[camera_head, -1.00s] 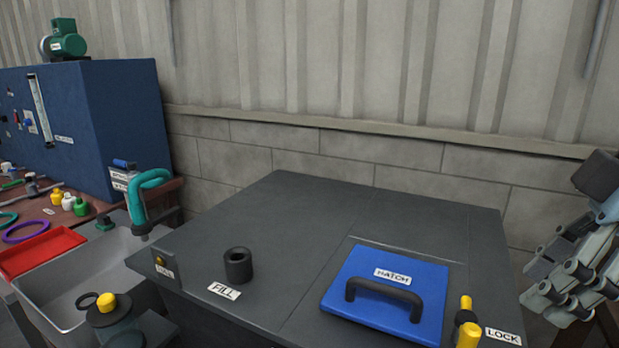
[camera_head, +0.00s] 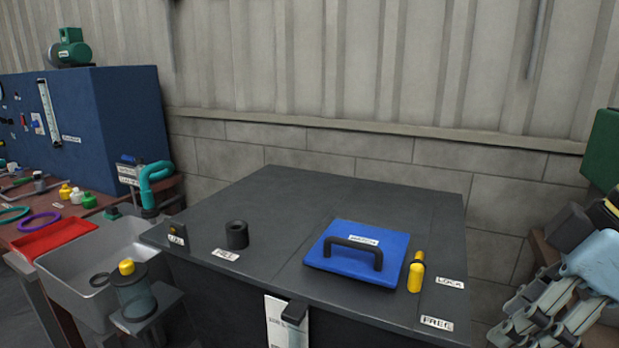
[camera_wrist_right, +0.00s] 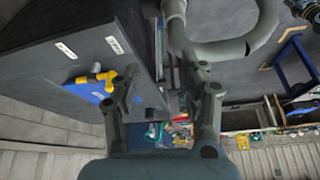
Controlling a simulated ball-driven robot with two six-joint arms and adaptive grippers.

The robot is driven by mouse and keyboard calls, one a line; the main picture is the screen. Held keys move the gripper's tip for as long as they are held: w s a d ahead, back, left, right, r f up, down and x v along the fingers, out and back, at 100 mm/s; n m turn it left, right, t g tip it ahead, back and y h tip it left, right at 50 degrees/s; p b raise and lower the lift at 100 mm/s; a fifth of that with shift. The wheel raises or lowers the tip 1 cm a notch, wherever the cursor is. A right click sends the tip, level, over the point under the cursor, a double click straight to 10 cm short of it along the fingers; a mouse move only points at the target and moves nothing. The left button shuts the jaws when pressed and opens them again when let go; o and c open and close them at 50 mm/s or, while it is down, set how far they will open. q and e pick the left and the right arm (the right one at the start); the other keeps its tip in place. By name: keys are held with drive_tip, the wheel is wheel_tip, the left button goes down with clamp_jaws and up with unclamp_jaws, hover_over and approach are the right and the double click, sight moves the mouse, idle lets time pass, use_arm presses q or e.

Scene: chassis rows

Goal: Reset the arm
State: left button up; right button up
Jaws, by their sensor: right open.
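My right gripper (camera_head: 545,315) is at the lower right of the head view, beside the right edge of the dark grey cabinet (camera_head: 375,190). In the right wrist view its two fingers (camera_wrist_right: 163,100) are spread apart with nothing between them. The cabinet top bears a blue hatch (camera_head: 330,267) with a black handle, lying flat. A yellow lever (camera_head: 415,275) stands right of the hatch, left of the LOCK label (camera_head: 450,283). The FREE label (camera_head: 437,323) is nearer the front edge. The lever also shows in the wrist view (camera_wrist_right: 103,79). My left gripper is not in view.
A black fill neck (camera_head: 237,235) stands on the cabinet's left part. A grey sink (camera_head: 75,290), red tray (camera_head: 50,240) and teal hose (camera_head: 155,180) are left. A green object (camera_head: 604,150) is at the far right. The cabinet's rear top is clear.

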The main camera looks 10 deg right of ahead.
drive_tip(key=s+d+f+m+h, duration=0.2)
drive_tip(key=s+f+m+h, duration=0.2)
drive_tip(key=s+f+m, duration=0.65)
wheel_tip(320, 180, down, 32)
drive_tip(key=s+d+n+b, duration=0.2)
drive_tip(key=s+b, duration=0.1)
drive_tip(key=b, duration=0.2)
use_arm(q)
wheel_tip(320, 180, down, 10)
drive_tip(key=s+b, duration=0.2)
drive_tip(key=b, duration=0.2)
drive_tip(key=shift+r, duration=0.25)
use_arm(e)
drive_tip(key=s+d+f+g, duration=0.1)
drive_tip(key=s+f+g, duration=0.1)
drive_tip(key=s+f, duration=1.6)
wheel_tip(320, 180, down, 3)
drive_tip(key=shift+s+r, duration=0.1)
drive_tip(key=shift+s, duration=0.15)
drive_tip(key=shift+d+m, duration=0.1)
drive_tip(key=shift+m, duration=0.15)
